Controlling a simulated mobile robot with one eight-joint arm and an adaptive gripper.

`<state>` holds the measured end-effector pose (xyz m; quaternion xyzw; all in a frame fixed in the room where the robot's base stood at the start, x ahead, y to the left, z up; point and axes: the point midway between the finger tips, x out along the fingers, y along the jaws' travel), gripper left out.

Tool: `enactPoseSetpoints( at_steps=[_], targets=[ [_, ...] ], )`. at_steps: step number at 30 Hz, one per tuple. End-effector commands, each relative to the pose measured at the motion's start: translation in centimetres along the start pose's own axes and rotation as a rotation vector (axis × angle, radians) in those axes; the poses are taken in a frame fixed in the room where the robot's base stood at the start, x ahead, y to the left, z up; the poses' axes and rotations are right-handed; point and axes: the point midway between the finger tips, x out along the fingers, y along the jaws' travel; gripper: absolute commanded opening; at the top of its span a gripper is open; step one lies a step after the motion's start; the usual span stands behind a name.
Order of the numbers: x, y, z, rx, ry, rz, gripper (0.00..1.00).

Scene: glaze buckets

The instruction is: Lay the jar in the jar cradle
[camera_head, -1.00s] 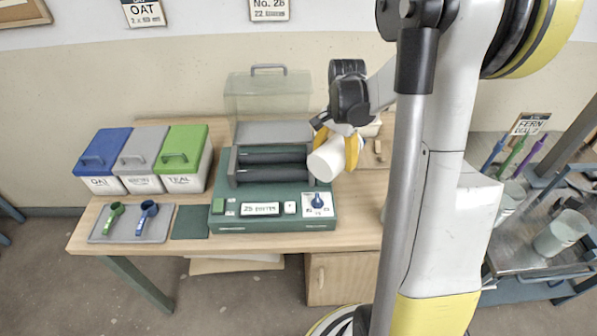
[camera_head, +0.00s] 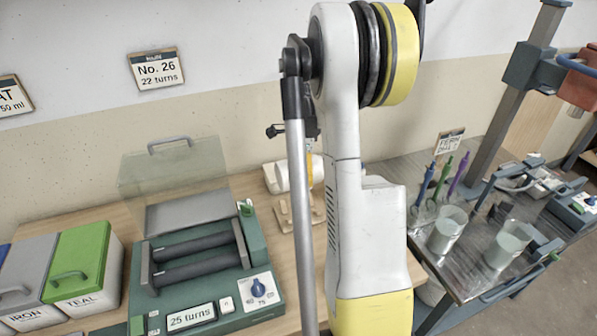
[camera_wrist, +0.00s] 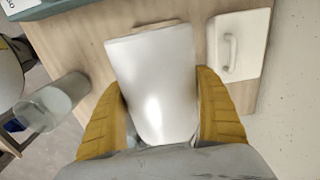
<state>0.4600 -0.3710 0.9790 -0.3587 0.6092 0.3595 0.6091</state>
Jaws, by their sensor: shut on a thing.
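In the wrist view my gripper (camera_wrist: 161,82) has its yellow fingers on both sides of the white jar (camera_wrist: 152,75), shut on it. The jar lies lengthwise in the picture, pointing away from the wrist. A light wooden edge, apparently the jar cradle (camera_wrist: 148,28), shows beyond the jar's far end; the rest is hidden under the jar. In the head view the wooden cradle (camera_head: 286,216) is on the bench right of the green machine, partly behind my arm. My arm hides most of the gripper and jar there. I cannot tell whether the jar touches the cradle.
A white box with a handle (camera_wrist: 238,45) stands right of the jar in the wrist view. The green roller machine (camera_head: 205,270) with its raised clear lid (camera_head: 172,170) is left of the cradle. Glass beakers (camera_head: 447,230) and colored tools (camera_head: 441,182) stand on the right-hand cart.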

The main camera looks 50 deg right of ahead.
Motion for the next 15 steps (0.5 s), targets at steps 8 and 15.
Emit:
enactPoseSetpoints(
  at_steps=[8,15],
  targets=[
    [3.5,0.1,0.0,-0.001,0.000,0.003,0.36],
    [4.3,0.1,0.0,-0.002,0.000,0.003,0.36]
  ],
)
